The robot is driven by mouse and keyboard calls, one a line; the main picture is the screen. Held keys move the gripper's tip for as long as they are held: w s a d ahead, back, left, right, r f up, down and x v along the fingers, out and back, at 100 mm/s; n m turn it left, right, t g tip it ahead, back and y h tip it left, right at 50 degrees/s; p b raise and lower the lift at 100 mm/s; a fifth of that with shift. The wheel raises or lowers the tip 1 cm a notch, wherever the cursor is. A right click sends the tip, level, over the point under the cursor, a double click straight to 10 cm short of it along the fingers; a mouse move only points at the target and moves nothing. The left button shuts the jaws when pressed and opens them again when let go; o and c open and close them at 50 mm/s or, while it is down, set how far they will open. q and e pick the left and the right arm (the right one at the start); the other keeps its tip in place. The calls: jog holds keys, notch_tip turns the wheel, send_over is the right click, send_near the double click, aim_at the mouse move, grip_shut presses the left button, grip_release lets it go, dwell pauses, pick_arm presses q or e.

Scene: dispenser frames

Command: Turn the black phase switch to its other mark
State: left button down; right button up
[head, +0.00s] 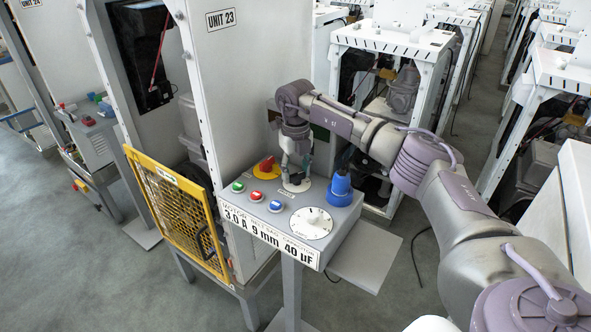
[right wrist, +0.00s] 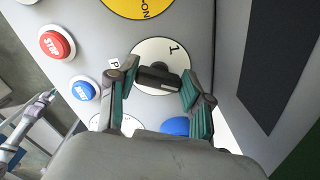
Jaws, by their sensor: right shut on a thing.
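The black phase switch (right wrist: 158,79) is a short bar knob on a white round plate (right wrist: 160,52) on the grey control box (head: 340,220). In the right wrist view the bar lies nearly crosswise, and a "1" shows on the plate above it. The lower part of the plate is partly hidden, and no other mark is legible. My right gripper (right wrist: 158,75) has a finger at each end of the bar and is shut on it. In the head view my right gripper (head: 297,163) reaches down over the plate and hides the knob.
Near the switch are a red-and-yellow rotary switch (head: 266,167), green (head: 237,187), red (head: 256,196) and blue (head: 276,206) buttons, a white dial (head: 311,222) and a blue plug (head: 340,187). A yellow mesh guard (head: 175,210) stands left of the box. Tall white frames stand behind.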

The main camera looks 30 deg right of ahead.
jog(key=shift+d+r+m, duration=0.1)
jog(key=shift+d+m, duration=0.05)
jog(key=shift+m, duration=1.55)
jog(key=shift+w, duration=0.1)
jog(key=o, duration=1.2)
jog(key=shift+c, duration=0.2)
notch_tip(320, 180, up, 12)
